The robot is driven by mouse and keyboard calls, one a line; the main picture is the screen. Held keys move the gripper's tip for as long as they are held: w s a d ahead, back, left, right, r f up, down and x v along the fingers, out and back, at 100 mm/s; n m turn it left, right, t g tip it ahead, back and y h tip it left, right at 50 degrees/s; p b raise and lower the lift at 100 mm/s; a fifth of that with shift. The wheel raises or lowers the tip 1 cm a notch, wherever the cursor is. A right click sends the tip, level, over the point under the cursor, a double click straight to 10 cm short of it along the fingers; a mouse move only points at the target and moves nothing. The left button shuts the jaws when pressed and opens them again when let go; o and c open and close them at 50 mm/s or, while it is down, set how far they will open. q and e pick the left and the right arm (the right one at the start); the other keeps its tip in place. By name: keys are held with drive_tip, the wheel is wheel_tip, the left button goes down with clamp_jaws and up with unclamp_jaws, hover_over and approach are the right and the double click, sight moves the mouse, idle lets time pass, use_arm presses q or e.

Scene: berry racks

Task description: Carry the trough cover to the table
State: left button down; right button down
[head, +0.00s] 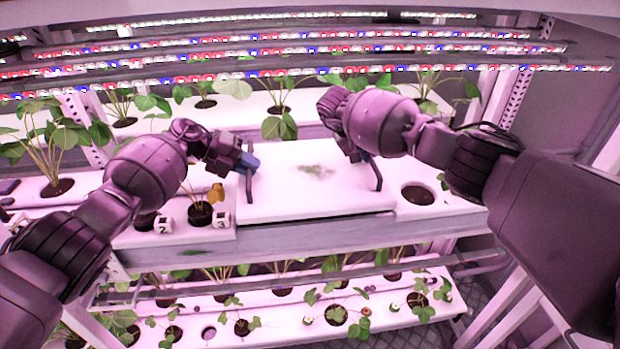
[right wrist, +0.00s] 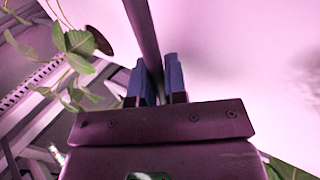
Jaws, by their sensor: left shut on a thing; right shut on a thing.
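The trough cover (head: 310,198) is a flat white panel with a dark handle at each end, lying at trough level in the middle of the rack in the head view. It also shows in the right wrist view (right wrist: 235,55). My left gripper (head: 250,163) is shut on the cover's left handle. My right gripper (head: 362,157) is shut on its right handle; in the right wrist view its blue fingertips (right wrist: 160,80) close on the dark bar. A greenish smudge (head: 318,171) marks the cover's top. The table is not visible.
Potted plants stand in the white troughs left (head: 58,188) and behind (head: 280,110). White numbered cubes (head: 163,225) sit left. LED bars (head: 300,52) run overhead. A lower plant tier (head: 270,325) lies below.

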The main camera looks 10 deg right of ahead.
use_arm(q)
drive_tip(key=shift+r, duration=0.25)
use_arm(e)
drive_tip(key=shift+r, duration=0.25)
use_arm(q)
drive_tip(key=shift+f, duration=0.1)
use_arm(e)
drive_tip(key=shift+f, duration=0.1)
